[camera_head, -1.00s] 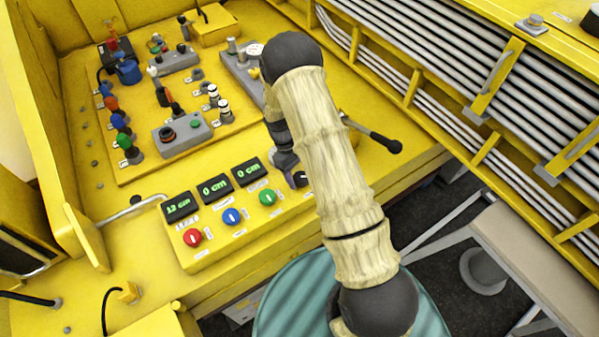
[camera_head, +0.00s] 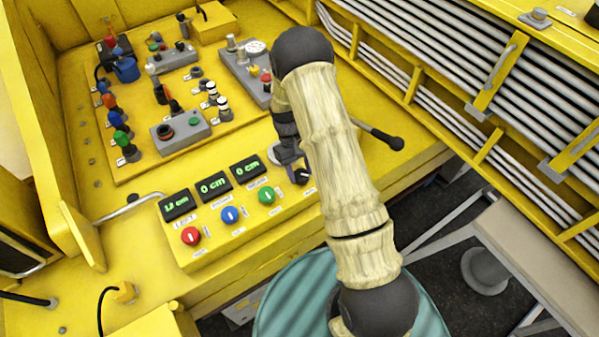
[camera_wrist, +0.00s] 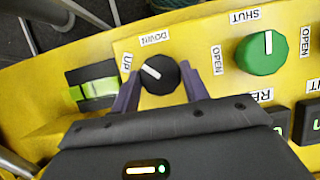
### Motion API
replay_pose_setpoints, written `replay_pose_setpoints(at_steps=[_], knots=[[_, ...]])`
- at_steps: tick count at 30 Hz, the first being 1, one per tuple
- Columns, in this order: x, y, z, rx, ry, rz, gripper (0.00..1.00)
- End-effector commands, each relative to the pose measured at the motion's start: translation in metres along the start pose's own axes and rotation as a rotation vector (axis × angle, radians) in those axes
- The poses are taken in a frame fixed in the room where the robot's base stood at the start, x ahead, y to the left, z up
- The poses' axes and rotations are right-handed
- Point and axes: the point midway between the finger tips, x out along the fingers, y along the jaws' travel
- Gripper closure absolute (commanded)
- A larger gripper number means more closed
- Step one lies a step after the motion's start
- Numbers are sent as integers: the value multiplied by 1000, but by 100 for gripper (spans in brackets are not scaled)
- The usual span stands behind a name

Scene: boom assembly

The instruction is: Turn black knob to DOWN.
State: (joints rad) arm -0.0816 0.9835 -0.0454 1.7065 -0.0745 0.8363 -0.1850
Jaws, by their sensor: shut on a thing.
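The black knob (camera_wrist: 160,75) sits on the yellow control panel (camera_wrist: 206,20) in the wrist view. Its white mark points up and left, between the UP label (camera_wrist: 127,62) at its left and the DOWN label (camera_wrist: 157,38) above it. My gripper (camera_wrist: 161,68) is shut on the knob, with one purple finger on each side of it. In the head view the knob (camera_head: 300,176) is partly hidden by my gripper (camera_head: 291,164), at the right end of the knob row.
A green knob (camera_head: 267,195), a blue knob (camera_head: 230,215) and a red knob (camera_head: 191,236) stand in the same row, below digital displays (camera_head: 212,186). A black-tipped lever (camera_head: 394,142) lies right of my arm. A black-and-green part (camera_wrist: 95,88) is beside my gripper.

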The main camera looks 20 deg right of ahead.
Motion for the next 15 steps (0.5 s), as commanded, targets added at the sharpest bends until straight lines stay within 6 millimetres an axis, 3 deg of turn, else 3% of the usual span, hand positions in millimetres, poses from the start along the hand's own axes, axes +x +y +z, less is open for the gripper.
replay_pose_setpoints(at_steps=[15], knots=[[0, 4, -1, 445, 4, -185, 78]])
